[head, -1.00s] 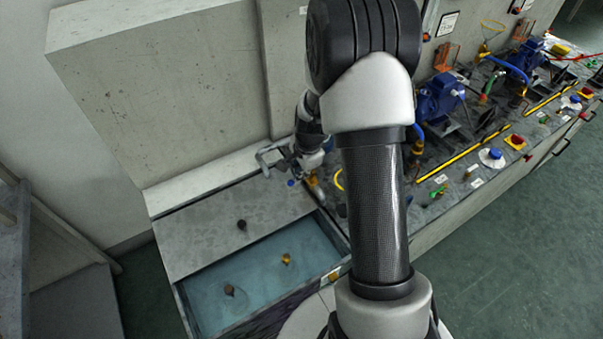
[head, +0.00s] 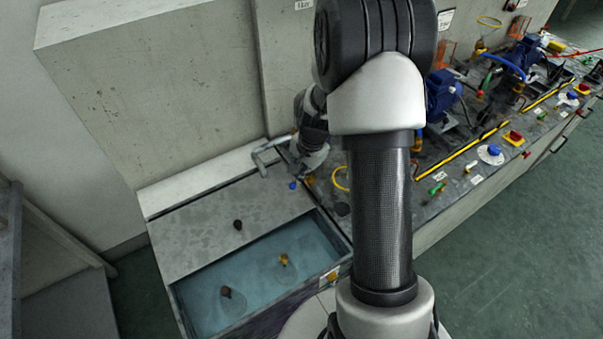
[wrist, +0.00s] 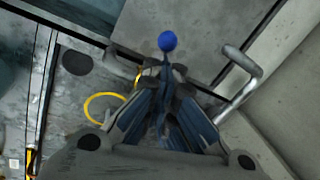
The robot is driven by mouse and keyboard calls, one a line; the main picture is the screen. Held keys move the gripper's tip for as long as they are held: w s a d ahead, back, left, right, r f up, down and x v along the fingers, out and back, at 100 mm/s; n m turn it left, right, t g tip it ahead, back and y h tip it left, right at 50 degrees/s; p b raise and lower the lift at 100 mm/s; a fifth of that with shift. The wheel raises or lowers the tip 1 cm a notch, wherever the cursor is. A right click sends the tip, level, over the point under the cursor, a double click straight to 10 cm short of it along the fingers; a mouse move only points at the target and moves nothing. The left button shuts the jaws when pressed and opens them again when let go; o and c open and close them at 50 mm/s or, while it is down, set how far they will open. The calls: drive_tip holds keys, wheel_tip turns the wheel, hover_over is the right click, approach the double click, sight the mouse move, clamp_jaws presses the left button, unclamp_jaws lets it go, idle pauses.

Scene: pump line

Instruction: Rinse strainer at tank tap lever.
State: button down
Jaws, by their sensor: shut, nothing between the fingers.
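A lever with a blue ball knob (head: 292,185) stands at the tank's back right corner, beside a bent grey tap pipe (head: 265,160). In the wrist view the blue knob (wrist: 168,41) is just beyond the fingertips. My gripper (wrist: 166,78) is shut and empty, close to the lever; I cannot tell whether it touches. In the head view its fingers are mostly hidden by my wrist. The tank (head: 200,315) holds bluish water. A yellow-brown piece (head: 284,260) and a brown piece (head: 226,292) show in it; I cannot tell whether either is the strainer.
A grey slab (head: 190,240) with a dark knob (head: 238,225) covers the tank's back part. A concrete wall (head: 150,100) rises behind. A yellow ring (wrist: 103,108) lies on the bench to the right of the tank. Blue pumps (head: 442,92) stand further right.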

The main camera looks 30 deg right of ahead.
drive_tip(key=shift+s+a+f, duration=0.2)
drive_tip(key=shift+s+f, duration=0.1)
drive_tip(key=shift+f, duration=0.05)
drive_tip(key=c, duration=1.7)
unclamp_jaws()
drive_tip(key=shift+w, duration=0.1)
drive_tip(key=v, duration=1.2)
drive_tip(key=shift+w+d+r, duration=0.15)
drive_tip(key=shift+w+d, duration=0.05)
